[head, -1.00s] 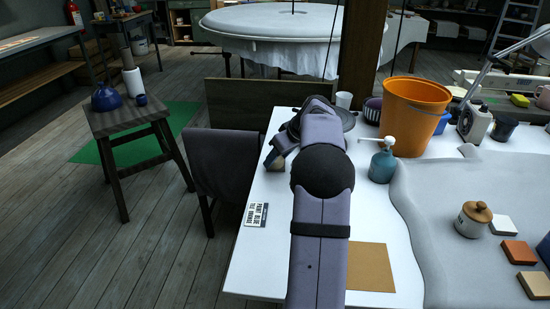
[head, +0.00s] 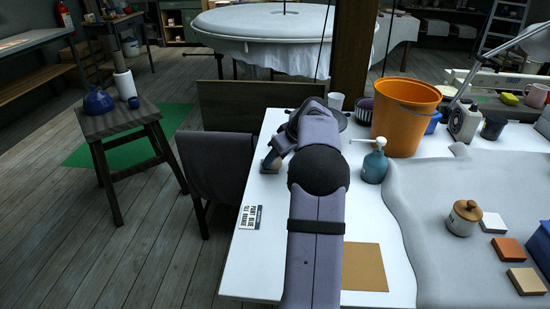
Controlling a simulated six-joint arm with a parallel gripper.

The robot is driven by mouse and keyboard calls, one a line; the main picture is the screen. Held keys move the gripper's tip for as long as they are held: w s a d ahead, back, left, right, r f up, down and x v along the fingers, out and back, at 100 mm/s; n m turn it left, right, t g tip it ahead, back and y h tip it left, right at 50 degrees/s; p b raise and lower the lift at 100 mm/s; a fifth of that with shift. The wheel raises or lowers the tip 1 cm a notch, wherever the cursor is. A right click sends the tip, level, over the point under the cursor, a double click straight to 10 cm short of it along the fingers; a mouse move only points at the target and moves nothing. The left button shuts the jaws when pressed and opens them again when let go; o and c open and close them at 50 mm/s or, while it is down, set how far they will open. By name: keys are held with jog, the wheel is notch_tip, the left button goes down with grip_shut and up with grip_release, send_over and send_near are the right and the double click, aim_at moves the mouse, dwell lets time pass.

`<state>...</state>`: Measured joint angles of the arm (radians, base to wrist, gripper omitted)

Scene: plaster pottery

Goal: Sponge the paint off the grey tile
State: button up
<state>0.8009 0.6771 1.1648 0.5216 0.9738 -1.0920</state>
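I see no tile that I can clearly call grey. On the grey cloth (head: 400,200) at the right lie a white tile (head: 493,222), an orange tile (head: 509,249) and a tan tile (head: 527,281). A yellow block (head: 508,99), perhaps a sponge, lies at the back right. My arm reaches up the middle of the head view. Its end bends left and down near the table's left edge, where my gripper (head: 271,161) is small and dark. A beige rounded thing (head: 275,166) shows at it; I cannot tell if it is held. The fingers are not clear.
A lettered card (head: 250,217) and a brown board (head: 364,267) lie on the white table (head: 390,230). A stool (head: 122,120) stands left on the floor.

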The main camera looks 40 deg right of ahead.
jog(key=shift+w+d, duration=0.1)
jog(key=shift+w, duration=0.05)
jog(key=shift+w+d+p, duration=0.35)
jog(key=shift+p, duration=0.35)
jog(key=shift+w+a+p, duration=0.2)
jog(key=shift+w+p, duration=0.45)
jog(key=shift+w, duration=0.1)
jog(key=shift+a, duration=0.2)
jog(key=shift+w+a+b, duration=0.15)
jog(key=shift+a+b, duration=0.25)
jog(key=shift+a, duration=0.15)
jog(key=shift+a+b, duration=0.1)
jog(key=shift+b, duration=0.2)
